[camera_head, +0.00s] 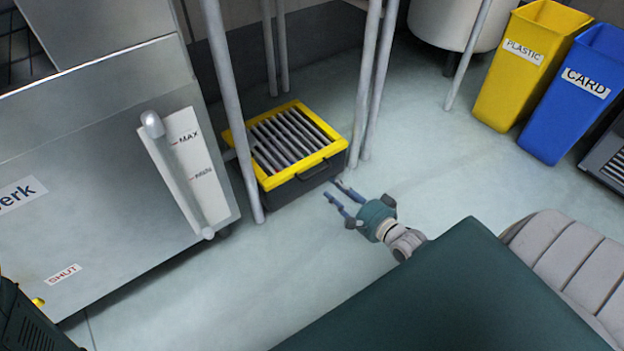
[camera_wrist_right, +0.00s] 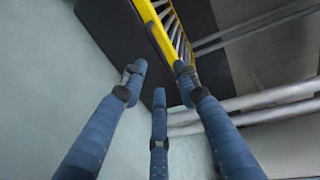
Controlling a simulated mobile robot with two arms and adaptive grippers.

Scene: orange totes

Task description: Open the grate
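The grate (camera_head: 291,137) has a yellow frame and grey bars. It lies flat over a dark box (camera_head: 295,193) on the floor, closed as far as I can see. A dark handle (camera_head: 314,170) is on its front side. My right gripper (camera_head: 341,192) is open and empty, just in front of the box's right front corner, its fingers pointing toward the box. In the right wrist view, the three spread blue fingers (camera_wrist_right: 158,80) are close to the dark box wall (camera_wrist_right: 115,35), with the yellow frame (camera_wrist_right: 155,25) beyond. I cannot tell whether they touch the box. My left gripper is not in view.
Grey metal posts (camera_head: 232,110) stand around the box. A steel machine (camera_head: 90,160) with a lever (camera_head: 178,180) stands at left. A yellow PLASTIC bin (camera_head: 515,85) and a blue CARD bin (camera_head: 565,115) are at back right. The floor in front is clear.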

